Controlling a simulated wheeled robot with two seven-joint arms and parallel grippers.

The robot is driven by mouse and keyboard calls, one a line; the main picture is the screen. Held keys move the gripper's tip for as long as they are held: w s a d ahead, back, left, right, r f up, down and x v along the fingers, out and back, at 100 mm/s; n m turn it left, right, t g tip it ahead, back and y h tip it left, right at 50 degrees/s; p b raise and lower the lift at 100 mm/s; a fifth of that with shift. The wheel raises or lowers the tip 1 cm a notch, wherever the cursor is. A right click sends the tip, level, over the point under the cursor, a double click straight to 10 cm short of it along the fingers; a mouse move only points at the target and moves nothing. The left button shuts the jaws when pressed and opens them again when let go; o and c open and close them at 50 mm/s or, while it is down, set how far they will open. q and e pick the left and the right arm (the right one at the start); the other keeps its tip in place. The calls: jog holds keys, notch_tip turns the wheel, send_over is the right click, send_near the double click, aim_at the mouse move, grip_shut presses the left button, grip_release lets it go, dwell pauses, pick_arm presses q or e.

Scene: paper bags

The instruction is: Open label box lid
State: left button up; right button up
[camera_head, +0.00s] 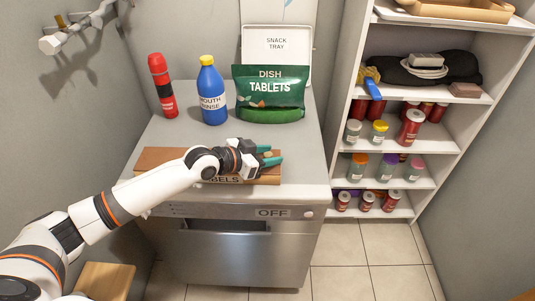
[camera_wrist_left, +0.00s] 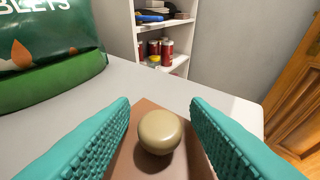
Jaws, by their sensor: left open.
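The brown label box (camera_head: 160,157) lies near the front of the white appliance top, partly hidden by my left arm. Part of its "LABELS" lettering shows on the front. Its lid looks shut, though much of it is covered. A round beige knob (camera_wrist_left: 159,131) stands on the brown lid in the left wrist view. My left gripper (camera_head: 269,155) is over the right part of the box. In the left wrist view its teal fingers (camera_wrist_left: 160,112) are open, one on each side of the knob, with gaps showing. My right gripper is not in view.
A shelf unit (camera_head: 425,146) with jars and cans is at the right. Floor is clear before it.

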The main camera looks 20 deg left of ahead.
pick_arm(q)
grip_shut()
jog(key=d+p, duration=0.1)
jog(key=d, duration=0.1)
jog(key=w+d, duration=0.1)
jog(key=d, duration=0.1)
jog(key=d+p, duration=0.1)
jog(key=d, duration=0.2)
jog(key=shift+w+r+p, duration=0.25)
jog(key=shift+w+p, duration=0.05)
jog(key=shift+w, duration=0.1)
jog(key=w+d, duration=0.3)
jog(key=d, duration=0.9)
jog(key=shift+w+d+f, duration=0.2)
jog(key=shift+w+d, duration=0.15)
grip_release()
jog(key=shift+a, duration=0.1)
